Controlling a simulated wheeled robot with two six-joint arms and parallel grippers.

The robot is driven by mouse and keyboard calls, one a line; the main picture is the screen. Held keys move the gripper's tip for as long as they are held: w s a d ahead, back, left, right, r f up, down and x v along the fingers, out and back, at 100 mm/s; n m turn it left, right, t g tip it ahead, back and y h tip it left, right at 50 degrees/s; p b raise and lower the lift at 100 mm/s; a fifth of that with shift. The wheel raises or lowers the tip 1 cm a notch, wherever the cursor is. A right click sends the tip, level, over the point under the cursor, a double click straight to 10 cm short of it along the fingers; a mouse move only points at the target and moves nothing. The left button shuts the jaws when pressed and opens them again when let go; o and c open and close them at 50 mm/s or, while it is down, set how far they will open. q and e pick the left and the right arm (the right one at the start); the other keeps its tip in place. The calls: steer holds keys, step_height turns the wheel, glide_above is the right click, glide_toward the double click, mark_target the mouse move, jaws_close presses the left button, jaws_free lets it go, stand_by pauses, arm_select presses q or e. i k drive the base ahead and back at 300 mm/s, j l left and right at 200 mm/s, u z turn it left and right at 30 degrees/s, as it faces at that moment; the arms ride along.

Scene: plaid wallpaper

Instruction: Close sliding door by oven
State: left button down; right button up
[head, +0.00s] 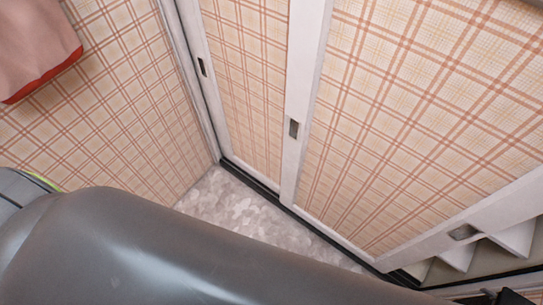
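A sliding door panel (400,120) with orange plaid covering and a white frame fills the right of the head view. A recessed handle (463,232) sits in its right frame edge. Beyond that edge is an open gap showing white, step-like surfaces (515,240). A second plaid panel (245,70) stands to its left, with another recessed handle (293,128) on the white upright between them. My large grey arm crosses the bottom from the left. I can make out neither gripper; a small dark part at the bottom right edge is unclear. No oven shows.
A dark floor track (262,190) runs under the panels. The pale mottled floor (235,213) is clear between the track and my arm. A plaid wall (110,110) is at left, with a pink, red-edged item (40,45) at the upper left.

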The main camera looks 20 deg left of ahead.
mark_target(413, 130)
steer(key=j+u, duration=0.4)
steer(key=j, duration=0.3)
steer(key=k+j+z, duration=0.1)
steer(key=j+z, duration=0.2)
steer(key=z, duration=0.15)
steer(key=k+j+z, duration=0.15)
steer(key=z, duration=0.35)
